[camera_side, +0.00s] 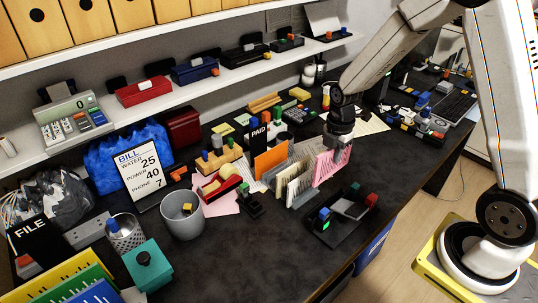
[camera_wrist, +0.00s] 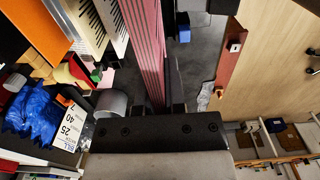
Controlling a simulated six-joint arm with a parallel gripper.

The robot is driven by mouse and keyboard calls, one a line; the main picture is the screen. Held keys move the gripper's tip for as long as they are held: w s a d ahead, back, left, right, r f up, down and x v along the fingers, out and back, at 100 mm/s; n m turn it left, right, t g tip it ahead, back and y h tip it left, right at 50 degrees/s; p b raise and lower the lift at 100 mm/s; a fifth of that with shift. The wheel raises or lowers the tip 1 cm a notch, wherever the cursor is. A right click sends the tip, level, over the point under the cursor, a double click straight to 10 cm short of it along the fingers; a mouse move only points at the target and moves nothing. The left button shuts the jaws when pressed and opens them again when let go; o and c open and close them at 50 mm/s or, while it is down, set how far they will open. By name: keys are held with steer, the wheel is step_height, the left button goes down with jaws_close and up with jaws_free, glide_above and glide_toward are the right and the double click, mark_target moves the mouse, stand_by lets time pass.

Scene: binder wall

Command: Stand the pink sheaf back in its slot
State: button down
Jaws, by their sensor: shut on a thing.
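The pink sheaf (camera_side: 328,167) stands upright at the right end of the row of sheaves in the side view. My gripper (camera_side: 340,152) is above it, shut on its upper edge. In the wrist view the pink sheaf (camera_wrist: 143,45) runs up from my gripper (camera_wrist: 164,106), its striped page edges showing. Cream sheaves (camera_side: 295,183) stand just left of it in a rack, with an orange sheet (camera_side: 270,162) further left. The slot floor and the pink sheaf's lower edge are hard to see, so I cannot tell whether it is seated.
A black tray (camera_side: 335,227) with small blocks lies in front of the row. A grey cup (camera_side: 182,214), a red stapler-like thing (camera_side: 220,187) and a bill sign (camera_side: 139,172) stand to the left. Bare dark desk (camera_side: 265,255) lies at the front.

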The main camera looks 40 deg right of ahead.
steer(key=w, duration=1.9)
step_height(320, 180, down, 6)
steer(key=shift+s+r, duration=0.1)
steer(key=shift+r, duration=0.15)
steer(key=shift+f, duration=0.15)
steer(key=shift+f, duration=2.65)
steer(key=shift+f, duration=1.7)
steer(key=shift+f, duration=0.3)
steer(key=shift+f, duration=0.35)
stand_by(0.3)
